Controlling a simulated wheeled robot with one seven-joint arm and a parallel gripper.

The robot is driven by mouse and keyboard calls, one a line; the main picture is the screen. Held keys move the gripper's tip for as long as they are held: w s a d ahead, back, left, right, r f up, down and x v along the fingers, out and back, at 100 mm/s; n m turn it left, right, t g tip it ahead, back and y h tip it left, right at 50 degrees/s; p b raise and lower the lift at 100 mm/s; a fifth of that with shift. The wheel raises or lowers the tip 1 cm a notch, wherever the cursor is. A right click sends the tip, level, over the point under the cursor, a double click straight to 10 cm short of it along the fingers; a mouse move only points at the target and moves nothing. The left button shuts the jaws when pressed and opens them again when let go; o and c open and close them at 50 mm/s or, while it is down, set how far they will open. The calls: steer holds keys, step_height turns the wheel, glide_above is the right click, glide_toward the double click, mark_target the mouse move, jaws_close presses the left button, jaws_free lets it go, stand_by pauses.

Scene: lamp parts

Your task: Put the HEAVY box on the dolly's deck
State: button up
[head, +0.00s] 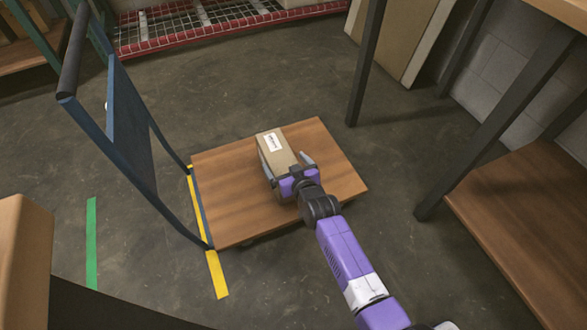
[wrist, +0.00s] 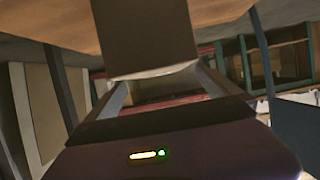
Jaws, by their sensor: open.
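A brown cardboard box (head: 278,148) with a white label is at the middle of the dolly's wooden deck (head: 225,205) and appears to rest on it. The label's print is too small to read. My gripper (head: 287,167) is open, with one finger on either side of the box's near end. In the wrist view the box (wrist: 145,38) rises in front of the open fingers, and the deck (wrist: 60,22) shows along the top. Whether the fingers touch the box is hard to tell.
The dolly's blue handle frame (head: 130,130) stands at the deck's left edge, beside yellow floor tape (head: 217,275). A wooden shelf (head: 530,215) with dark posts is at the right. Another box (head: 22,260) shows at the lower left. The deck around the box is clear.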

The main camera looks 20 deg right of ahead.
steer(key=p+v, duration=0.4)
steer(key=v, duration=0.3)
steer(key=shift+s+r, duration=0.25)
steer(key=shift+s, duration=0.1)
steer(key=s+d+r+n, duration=0.1)
steer(key=s+d+r, duration=0.15)
steer(key=s, duration=1.05)
steer(key=s+d+r+n, duration=0.1)
steer(key=s+d+r, duration=0.15)
steer(key=s, duration=0.95)
steer(key=s+a+r+m, duration=0.1)
steer(key=s+a+r, duration=0.1)
steer(key=s+r, duration=0.6)
steer(key=s+a+r+m+t, duration=0.1)
steer(key=s+a+r, duration=0.2)
steer(key=s+r, duration=0.5)
step_height(320, 180, up, 2)
steer(key=shift+r, duration=0.2)
